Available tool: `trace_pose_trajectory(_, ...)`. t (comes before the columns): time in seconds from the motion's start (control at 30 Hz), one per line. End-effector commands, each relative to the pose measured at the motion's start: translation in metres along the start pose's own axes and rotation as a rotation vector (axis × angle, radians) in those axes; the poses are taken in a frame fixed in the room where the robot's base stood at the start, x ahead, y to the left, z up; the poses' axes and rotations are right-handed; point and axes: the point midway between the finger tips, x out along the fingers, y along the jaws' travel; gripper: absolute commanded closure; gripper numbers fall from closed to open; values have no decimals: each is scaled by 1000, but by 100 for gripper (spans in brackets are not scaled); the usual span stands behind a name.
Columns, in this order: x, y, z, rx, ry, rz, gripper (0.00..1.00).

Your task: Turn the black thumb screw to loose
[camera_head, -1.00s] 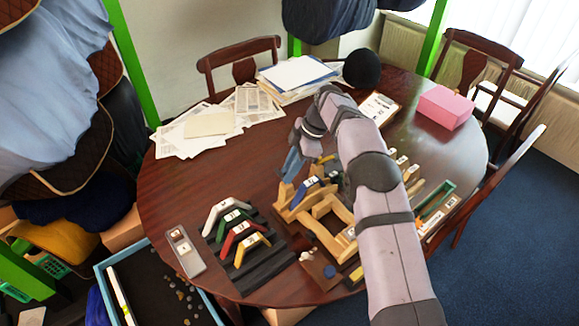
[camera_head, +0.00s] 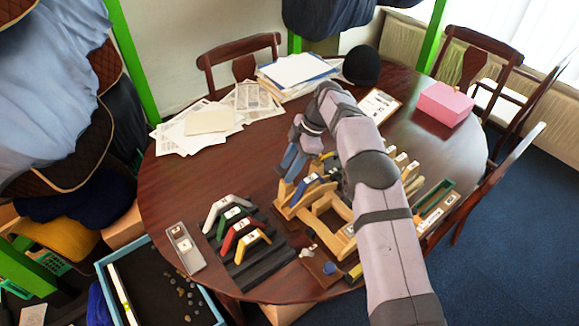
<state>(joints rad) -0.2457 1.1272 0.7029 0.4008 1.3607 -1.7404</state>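My gripper (camera_head: 289,172) points down at the far left corner of a light wooden frame (camera_head: 325,217) on the table. A blue piece (camera_head: 305,187) with a white label lies on the wooden stand just below and right of my fingers. I cannot pick out the black thumb screw; it is too small or hidden by my gripper and arm. Whether my fingers are open or shut, or touch anything, is too small to tell.
A black stepped rack (camera_head: 250,262) holds white, green, red and yellow arched pieces. A grey tray (camera_head: 185,248) stands left of it. A green tray (camera_head: 436,196) and several small blocks lie right of my arm. Papers (camera_head: 200,125) and a pink box (camera_head: 445,104) stand farther back. The left middle table is clear.

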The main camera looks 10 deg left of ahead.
Motion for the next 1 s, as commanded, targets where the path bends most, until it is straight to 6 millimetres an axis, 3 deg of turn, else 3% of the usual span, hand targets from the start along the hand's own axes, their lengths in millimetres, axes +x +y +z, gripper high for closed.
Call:
trace_pose_trajectory(0.17,-11,1,0,0,0,4,62)
trace_pose_trajectory(0.6,-64,1,0,0,0,2,62)
trace_pose_trajectory(1.0,-73,0,0,0,0,0,62)
